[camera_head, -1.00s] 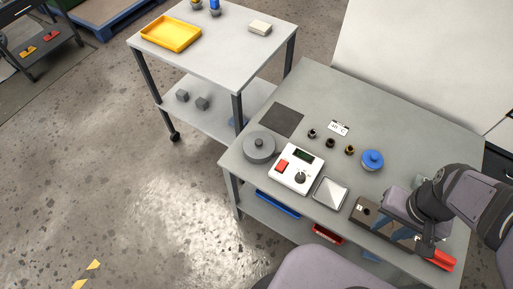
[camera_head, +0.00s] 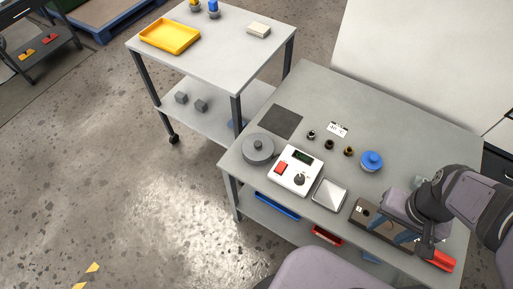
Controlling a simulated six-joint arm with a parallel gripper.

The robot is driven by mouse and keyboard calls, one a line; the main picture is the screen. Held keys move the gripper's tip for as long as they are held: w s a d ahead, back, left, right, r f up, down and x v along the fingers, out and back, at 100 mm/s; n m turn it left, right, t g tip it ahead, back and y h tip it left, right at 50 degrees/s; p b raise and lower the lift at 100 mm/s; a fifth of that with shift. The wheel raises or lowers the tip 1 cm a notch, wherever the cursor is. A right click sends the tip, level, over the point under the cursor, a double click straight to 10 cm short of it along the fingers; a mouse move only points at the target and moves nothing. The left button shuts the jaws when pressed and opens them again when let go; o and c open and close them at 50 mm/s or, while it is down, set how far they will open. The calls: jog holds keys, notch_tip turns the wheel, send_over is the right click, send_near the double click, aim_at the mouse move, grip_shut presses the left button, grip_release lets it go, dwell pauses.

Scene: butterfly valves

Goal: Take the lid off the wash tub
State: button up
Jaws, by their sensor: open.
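A round grey tub (camera_head: 248,157) stands at the left edge of the grey workbench, beside the white control box. A flat grey lid (camera_head: 266,152) with a dark knob in its middle appears to sit on it; I take this to be the wash tub. My gripper (camera_head: 427,246) is at the far right of the bench, over the dark brown block, well away from the tub. It is open and small in the picture; I see nothing held in it. My arm hides part of the bench there.
The white control box (camera_head: 296,171) with a red button is right of the tub. A silver tray (camera_head: 329,194), a blue knobbed round part (camera_head: 371,161), several small fittings and a brown block (camera_head: 369,217) are further right. A dark mat (camera_head: 274,121) lies behind the tub.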

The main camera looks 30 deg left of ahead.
jog(key=w+a+f+n+b, duration=0.15)
jog(key=w+a+b, duration=0.25)
jog(key=w+a, duration=0.4)
jog(key=n+t+y+b, duration=0.1)
jog(key=n+t+b, duration=0.2)
jog(key=b, duration=0.3)
send_near(258, 143)
jog(key=f, duration=0.1)
jog(key=shift+p+x, duration=0.8)
jog(key=shift+x, duration=2.9)
